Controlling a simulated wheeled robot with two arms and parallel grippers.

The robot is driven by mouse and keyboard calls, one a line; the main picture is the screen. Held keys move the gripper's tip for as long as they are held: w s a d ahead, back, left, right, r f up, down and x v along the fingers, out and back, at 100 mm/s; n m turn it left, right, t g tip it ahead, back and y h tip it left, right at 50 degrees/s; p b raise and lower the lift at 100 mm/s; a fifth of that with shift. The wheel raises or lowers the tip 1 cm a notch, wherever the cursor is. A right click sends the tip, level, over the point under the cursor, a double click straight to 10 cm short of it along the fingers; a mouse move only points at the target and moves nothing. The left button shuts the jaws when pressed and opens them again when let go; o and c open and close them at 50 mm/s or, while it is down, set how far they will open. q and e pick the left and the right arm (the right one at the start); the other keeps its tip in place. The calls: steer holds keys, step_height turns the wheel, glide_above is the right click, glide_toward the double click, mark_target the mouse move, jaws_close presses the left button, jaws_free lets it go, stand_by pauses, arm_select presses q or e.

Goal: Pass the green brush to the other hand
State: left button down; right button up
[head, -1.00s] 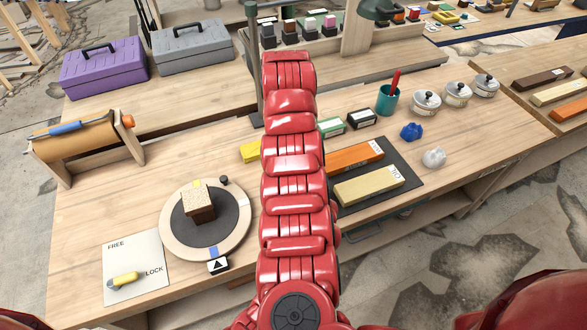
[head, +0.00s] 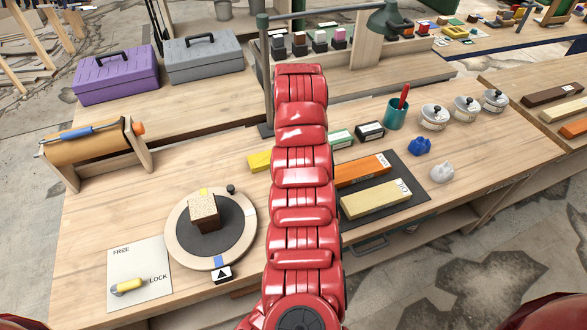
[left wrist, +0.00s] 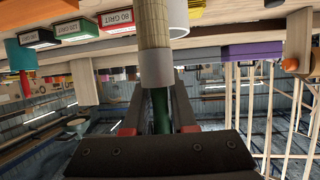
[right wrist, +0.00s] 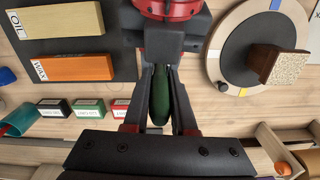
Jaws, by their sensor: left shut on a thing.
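The green brush shows in the left wrist view, with a dark green handle (left wrist: 160,110), a pale grey collar (left wrist: 156,68) and a tan upper part (left wrist: 153,25). My left gripper (left wrist: 159,92) is shut on its handle. In the right wrist view the handle's rounded end (right wrist: 160,95) lies between the fingers of my right gripper (right wrist: 160,75). Whether these fingers press on it is unclear. My other gripper's dark body sits just beyond, close to the fingertips. In the head view the brush and both grippers are hidden behind my red arm.
The wooden bench carries a round turntable (head: 178,246) with a brown block (head: 204,213), oil (head: 374,200) and wax (head: 360,171) stones, a teal cup (head: 396,115) and several lidded pots. Toolboxes (head: 116,76) stand behind.

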steer(key=o, duration=0.5)
steer(key=shift+s+a, duration=0.15)
steer(key=shift+a, duration=0.35)
steer(key=shift+c, duration=0.2)
steer(key=shift+o, duration=0.3)
steer(key=shift+d, duration=0.1)
steer(key=shift+d, duration=0.1)
